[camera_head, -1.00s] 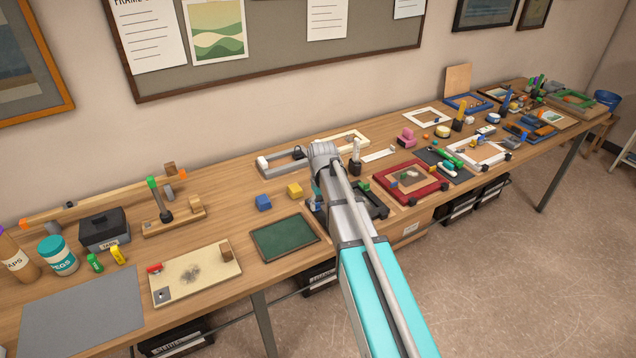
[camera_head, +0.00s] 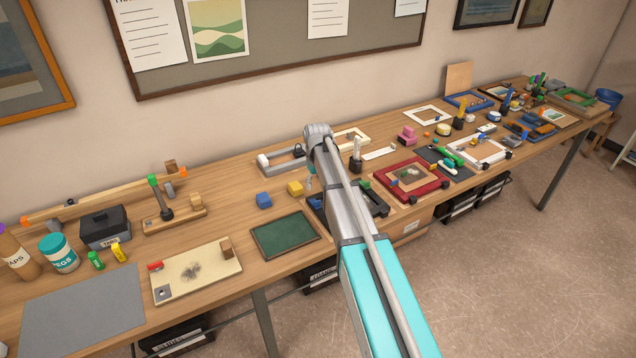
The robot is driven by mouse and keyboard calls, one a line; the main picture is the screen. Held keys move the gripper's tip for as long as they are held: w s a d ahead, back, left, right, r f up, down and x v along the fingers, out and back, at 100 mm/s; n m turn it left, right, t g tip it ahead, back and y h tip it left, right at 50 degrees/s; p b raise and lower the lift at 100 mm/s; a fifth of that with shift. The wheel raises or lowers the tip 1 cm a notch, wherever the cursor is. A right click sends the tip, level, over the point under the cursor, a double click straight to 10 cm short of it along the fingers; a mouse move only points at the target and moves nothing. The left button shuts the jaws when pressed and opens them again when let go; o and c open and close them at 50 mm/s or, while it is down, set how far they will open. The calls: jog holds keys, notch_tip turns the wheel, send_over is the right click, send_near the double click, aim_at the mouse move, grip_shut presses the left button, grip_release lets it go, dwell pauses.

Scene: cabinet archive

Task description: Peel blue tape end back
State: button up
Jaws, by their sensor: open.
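My arm reaches from the bottom right up over the middle of the bench.
A green board (camera_head: 285,236) lies in front of the blocks. A red frame (camera_head: 411,181) lies right of my arm. A cream board (camera_head: 196,271) and a grey mat (camera_head: 84,310) lie at left. Bare wood shows around the blocks.

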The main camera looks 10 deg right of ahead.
aim_at(317, 205)
jog(key=shift+f+b, duration=3.65)
jog(key=shift+f, duration=0.1)
jog(key=shift+f+b, duration=0.3)
jog(key=c, duration=0.8)
